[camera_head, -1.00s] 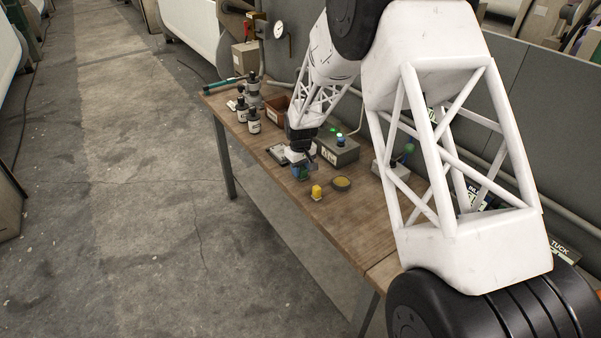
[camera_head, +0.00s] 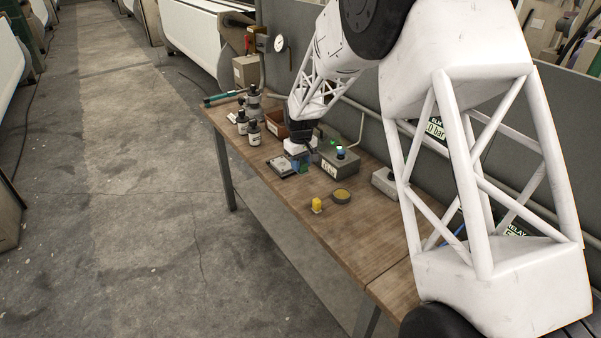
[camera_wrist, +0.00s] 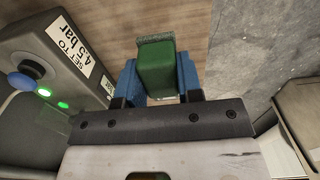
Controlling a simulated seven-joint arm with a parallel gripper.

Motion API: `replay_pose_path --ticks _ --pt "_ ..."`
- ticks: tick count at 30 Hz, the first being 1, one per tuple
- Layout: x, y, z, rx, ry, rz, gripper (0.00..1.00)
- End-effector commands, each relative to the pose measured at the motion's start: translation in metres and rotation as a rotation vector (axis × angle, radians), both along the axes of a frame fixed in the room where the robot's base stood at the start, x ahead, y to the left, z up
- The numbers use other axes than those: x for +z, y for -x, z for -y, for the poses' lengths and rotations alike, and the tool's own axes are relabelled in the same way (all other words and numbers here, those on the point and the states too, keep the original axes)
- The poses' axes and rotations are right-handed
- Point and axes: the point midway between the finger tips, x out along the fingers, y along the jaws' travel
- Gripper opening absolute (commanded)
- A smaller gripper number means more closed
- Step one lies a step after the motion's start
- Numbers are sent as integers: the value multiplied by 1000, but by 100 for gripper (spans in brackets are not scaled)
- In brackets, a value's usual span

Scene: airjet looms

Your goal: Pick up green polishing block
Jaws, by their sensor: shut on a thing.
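The green polishing block (camera_wrist: 157,68) stands between the two blue fingers of my gripper (camera_wrist: 157,78) in the wrist view. The fingers are shut on its sides, and its top has a rougher, greyish-green edge. In the head view my gripper (camera_head: 300,165) is over the workbench, between a dark flat tray (camera_head: 281,167) and a grey box. The block is small there and mostly hidden by the fingers. It seems held above the bench, but the height is hard to tell.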

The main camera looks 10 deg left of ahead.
Motion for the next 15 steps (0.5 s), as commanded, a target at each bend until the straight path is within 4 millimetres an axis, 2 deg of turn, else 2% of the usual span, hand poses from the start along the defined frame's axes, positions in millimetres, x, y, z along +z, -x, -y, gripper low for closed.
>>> replay_pose_path --ticks 6,15 --pt "18 0 0 0 0 0 6" --pt "20 0 0 0 0 0 6"
